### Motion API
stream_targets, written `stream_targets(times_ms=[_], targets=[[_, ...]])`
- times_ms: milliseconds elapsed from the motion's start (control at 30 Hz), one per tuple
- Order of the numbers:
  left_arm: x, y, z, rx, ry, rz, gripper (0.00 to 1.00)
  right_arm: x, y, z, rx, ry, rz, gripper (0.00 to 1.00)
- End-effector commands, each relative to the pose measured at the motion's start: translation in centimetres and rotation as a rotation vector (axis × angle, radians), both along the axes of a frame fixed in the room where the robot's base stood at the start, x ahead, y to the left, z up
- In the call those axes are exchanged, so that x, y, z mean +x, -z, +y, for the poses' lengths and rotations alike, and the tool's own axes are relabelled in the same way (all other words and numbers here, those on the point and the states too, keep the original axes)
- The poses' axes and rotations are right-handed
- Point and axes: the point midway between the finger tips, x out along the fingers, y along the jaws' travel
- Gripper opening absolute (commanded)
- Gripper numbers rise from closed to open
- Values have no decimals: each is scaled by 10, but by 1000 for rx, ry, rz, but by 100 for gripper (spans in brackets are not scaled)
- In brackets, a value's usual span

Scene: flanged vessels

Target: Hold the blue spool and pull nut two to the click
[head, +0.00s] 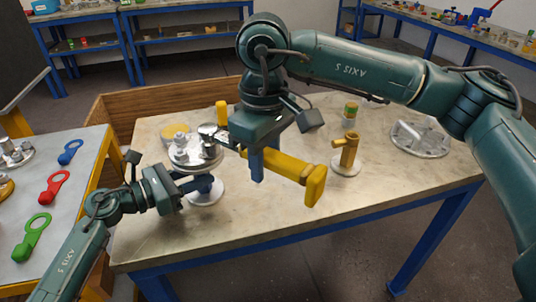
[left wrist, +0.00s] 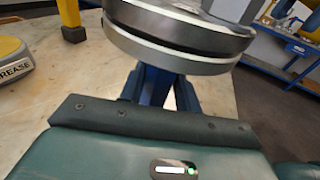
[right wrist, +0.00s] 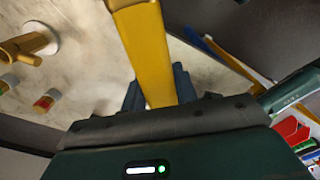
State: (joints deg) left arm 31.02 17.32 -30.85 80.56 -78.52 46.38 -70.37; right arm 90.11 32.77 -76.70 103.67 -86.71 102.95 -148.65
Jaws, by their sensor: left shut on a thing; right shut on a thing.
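The blue spool (head: 207,188) stands upright on a pale round base near the table's left end, with grey metal flanges (head: 195,152) on top. My left gripper (head: 205,184) is shut on the spool just below the flanges; the left wrist view shows its fingers (left wrist: 160,90) under the flange disc (left wrist: 180,40). My right gripper (head: 257,165) is shut on a long yellow wrench (head: 290,168), whose handle (right wrist: 148,50) runs between the fingers in the right wrist view. The wrench's metal head (head: 212,132) reaches over the flange top. Which nut it sits on, and whether it is seated, I cannot tell.
A brass-yellow holder (head: 346,155) on a round base, a small green-topped jar (head: 351,112) and a silver flange plate (head: 420,138) stand to the right. A yellow grease tin (left wrist: 10,60) is beside the spool. The table's front right is clear. Coloured ring-ended tools (head: 34,235) lie on the left table.

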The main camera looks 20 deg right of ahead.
Motion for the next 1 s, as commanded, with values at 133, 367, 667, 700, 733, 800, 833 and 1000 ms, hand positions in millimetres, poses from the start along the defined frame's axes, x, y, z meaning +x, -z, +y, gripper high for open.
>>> stream_targets(times_ms=[133,367,667,700,733,800,833,1000], targets=[[1,-1,1,-1,-3,0,14,-4,-2,5,2,52,-2,2],[1,-1,1,-1,-3,0,14,-3,-16,5,3,50,-4,2],[1,-1,1,-1,-3,0,14,-3,-48,5,4,50,-5,2],[1,-1,1,-1,-3,0,14,-3,-50,5,3,50,-4,2],[1,-1,1,-1,-3,0,14,-3,-51,5,3,50,-3,2],[1,-1,1,-1,-3,0,14,-4,-52,5,2,50,-2,2],[1,-1,1,-1,-3,0,14,-4,-52,5,2,50,-2,2],[1,-1,1,-1,-2,0,38,-4,-52,5,2,50,-2,2]])
